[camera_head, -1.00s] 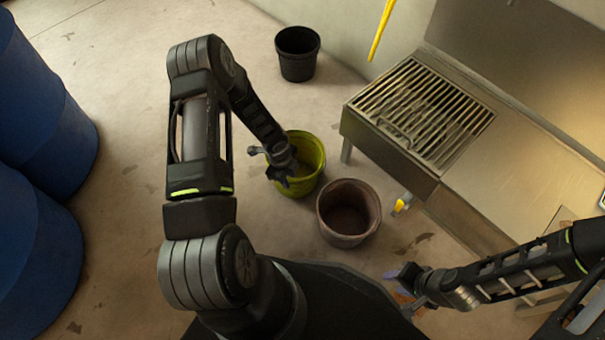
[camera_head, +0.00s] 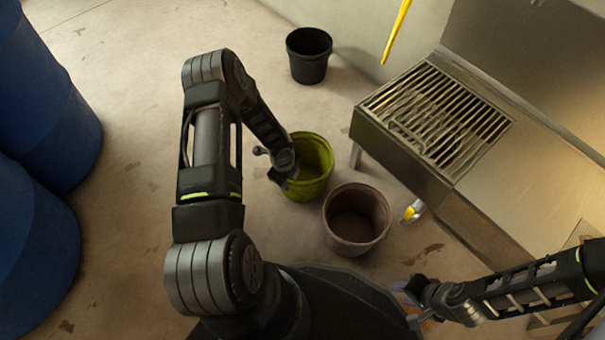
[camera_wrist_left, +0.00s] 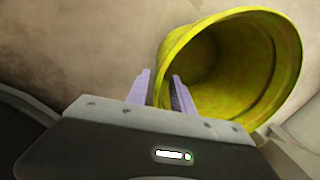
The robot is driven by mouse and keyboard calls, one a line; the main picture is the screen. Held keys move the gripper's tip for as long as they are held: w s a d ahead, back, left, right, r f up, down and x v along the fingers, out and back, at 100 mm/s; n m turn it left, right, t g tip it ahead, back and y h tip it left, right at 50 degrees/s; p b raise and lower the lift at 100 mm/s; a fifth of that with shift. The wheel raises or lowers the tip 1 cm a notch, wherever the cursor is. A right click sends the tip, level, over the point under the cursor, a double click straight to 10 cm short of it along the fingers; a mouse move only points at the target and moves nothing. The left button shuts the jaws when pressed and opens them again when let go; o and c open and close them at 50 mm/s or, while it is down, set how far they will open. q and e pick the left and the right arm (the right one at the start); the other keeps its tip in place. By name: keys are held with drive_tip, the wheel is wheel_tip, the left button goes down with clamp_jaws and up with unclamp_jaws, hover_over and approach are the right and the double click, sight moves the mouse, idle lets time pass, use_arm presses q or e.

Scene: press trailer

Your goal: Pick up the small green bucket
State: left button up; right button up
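The small green bucket (camera_head: 315,160) stands upright on the floor, yellow-green and open at the top. In the left wrist view the bucket (camera_wrist_left: 245,60) fills the upper right. My left gripper (camera_head: 279,179) is at the bucket's left rim in the head view. In the left wrist view my left gripper (camera_wrist_left: 160,88) has its two lilac fingers apart, one outside the bucket's wall and one overlapping its opening. Whether they touch the wall is unclear. My right gripper (camera_head: 408,292) is low at the right, away from the bucket; its fingers are too small to read.
A brown bucket (camera_head: 355,238) stands close to the green one's lower right. A black bucket (camera_head: 308,68) stands farther back. A metal bench with a grate (camera_head: 437,115) is at right, blue barrels (camera_head: 45,120) at left. Floor left of the bucket is clear.

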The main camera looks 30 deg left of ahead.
use_arm(q)
wheel_tip(320, 180, down, 4)
drive_tip(key=b, duration=0.2)
drive_tip(key=shift+w+a+f+b, duration=0.15)
drive_tip(key=shift+f+b, duration=0.1)
drive_tip(key=shift+b, duration=0.05)
drive_tip(key=shift+w+f, duration=0.1)
drive_tip(key=shift+f, duration=0.25)
drive_tip(key=shift+c, duration=0.2)
clamp_jaws()
idle(1.3)
